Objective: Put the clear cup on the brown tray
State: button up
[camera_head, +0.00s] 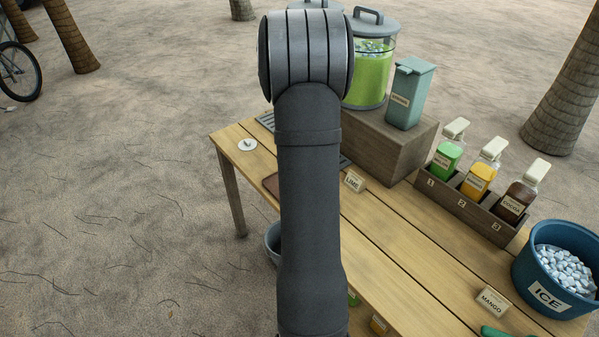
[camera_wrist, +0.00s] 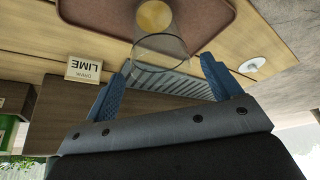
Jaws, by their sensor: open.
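The clear cup (camera_wrist: 162,48) shows in the wrist view with its round rim toward my gripper. Its yellowish base overlaps the brown tray (camera_wrist: 205,22), and it appears to stand on it; the exact contact is hard to see. My gripper (camera_wrist: 168,70) is open, its two blue fingers spread on either side of the cup's rim, with no grip on it visible. In the head view, only a small corner of the brown tray (camera_head: 271,185) shows at the left edge of my arm. The cup and gripper are hidden there behind the arm.
A LIME card (camera_head: 354,181) and a metal grate (camera_wrist: 180,84) are near the tray. A wooden box (camera_head: 385,145) bears a green drink dispenser (camera_head: 369,78) and teal container (camera_head: 409,93). A bottle rack (camera_head: 470,209) and ice bucket (camera_head: 557,270) stand to the right.

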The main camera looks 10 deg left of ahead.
jog(key=v, duration=0.8)
jog(key=shift+f, duration=0.1)
jog(key=x, duration=1.2)
jog(key=shift+f, duration=0.1)
